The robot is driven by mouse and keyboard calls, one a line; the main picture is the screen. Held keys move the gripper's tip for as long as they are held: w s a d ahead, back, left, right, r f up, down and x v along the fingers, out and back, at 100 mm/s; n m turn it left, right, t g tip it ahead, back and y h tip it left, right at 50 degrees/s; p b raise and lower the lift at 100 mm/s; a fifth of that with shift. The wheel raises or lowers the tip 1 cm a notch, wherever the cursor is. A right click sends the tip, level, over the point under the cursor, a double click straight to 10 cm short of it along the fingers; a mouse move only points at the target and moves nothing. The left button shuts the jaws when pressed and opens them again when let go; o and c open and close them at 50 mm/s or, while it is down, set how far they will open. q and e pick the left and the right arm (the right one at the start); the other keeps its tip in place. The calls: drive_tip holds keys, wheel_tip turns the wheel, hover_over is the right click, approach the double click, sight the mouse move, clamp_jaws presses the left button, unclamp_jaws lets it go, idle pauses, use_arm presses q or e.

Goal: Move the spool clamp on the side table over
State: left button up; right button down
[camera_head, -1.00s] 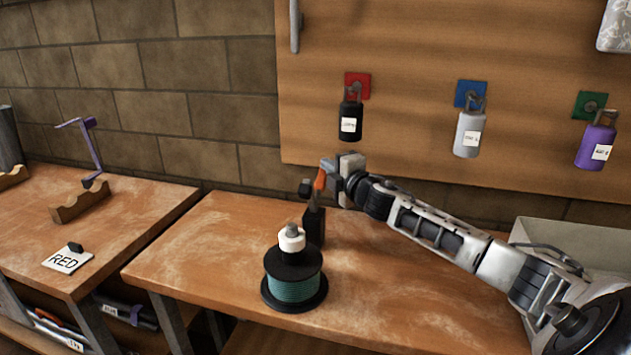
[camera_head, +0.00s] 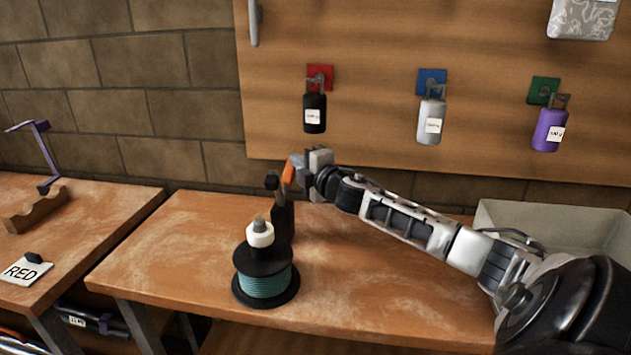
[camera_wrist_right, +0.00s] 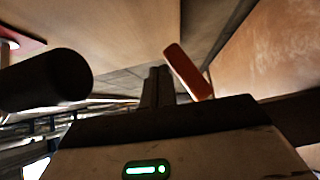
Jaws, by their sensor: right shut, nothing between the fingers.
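A spool of teal line (camera_head: 265,282) with black flanges stands on the side table (camera_head: 385,285), with a white collar (camera_head: 260,235) on top. Just behind it stands the spool clamp, a black upright post (camera_head: 284,215) with a dark knob at its upper end and an orange lever (camera_head: 289,172). My right gripper (camera_head: 303,163) is at the lever's upper right, its fingers shut and empty. In the right wrist view, the shut fingertips (camera_wrist_right: 158,82) are close beside the orange lever (camera_wrist_right: 188,70); contact is unclear. My left gripper is out of view.
A pale bin (camera_head: 560,235) stands at the right behind my arm. The side table's front middle is clear.

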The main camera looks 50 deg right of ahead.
drive_tip(key=s+a, duration=0.2)
drive_tip(key=s, duration=1.2)
drive_tip(key=shift+s+a+r, duration=0.15)
drive_tip(key=shift+s+a, duration=0.2)
drive_tip(key=shift+s, duration=0.05)
